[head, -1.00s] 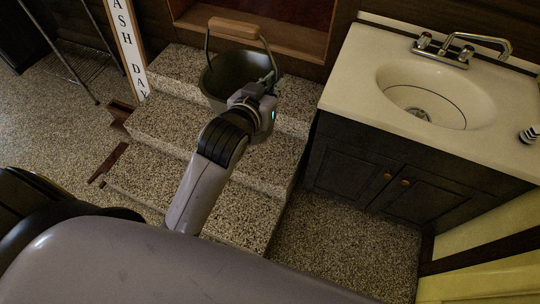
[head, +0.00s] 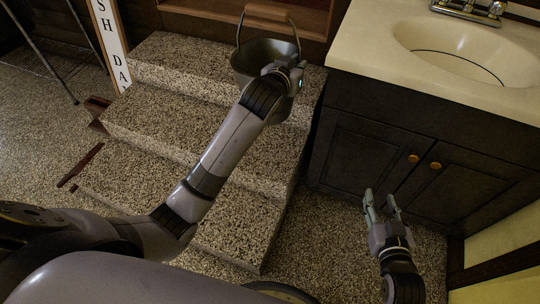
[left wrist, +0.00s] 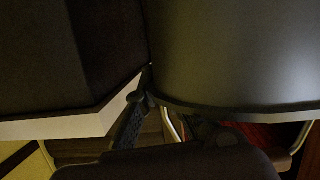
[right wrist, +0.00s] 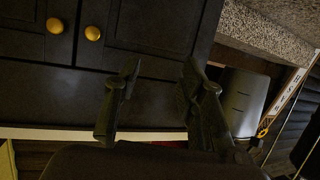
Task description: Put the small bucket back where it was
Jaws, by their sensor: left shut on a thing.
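The small bucket (head: 252,57) is dark grey with a raised wire handle and a wooden grip (head: 266,13). It is upright at the right part of the top speckled step (head: 190,60); I cannot tell whether its base touches the step. My left gripper (head: 287,74) is shut on the bucket's right front side and hides part of it. In the left wrist view the bucket's wall (left wrist: 235,50) fills the upper right. My right gripper (head: 381,203) is open and empty before the cabinet; its parted fingers show in the right wrist view (right wrist: 155,95).
A dark cabinet (head: 380,140) with two brass knobs and a cream sink top (head: 375,50) stands right of the steps. A wooden ledge (head: 225,12) lies behind the bucket. A white lettered sign (head: 108,40) stands at the left. The speckled floor before the cabinet is free.

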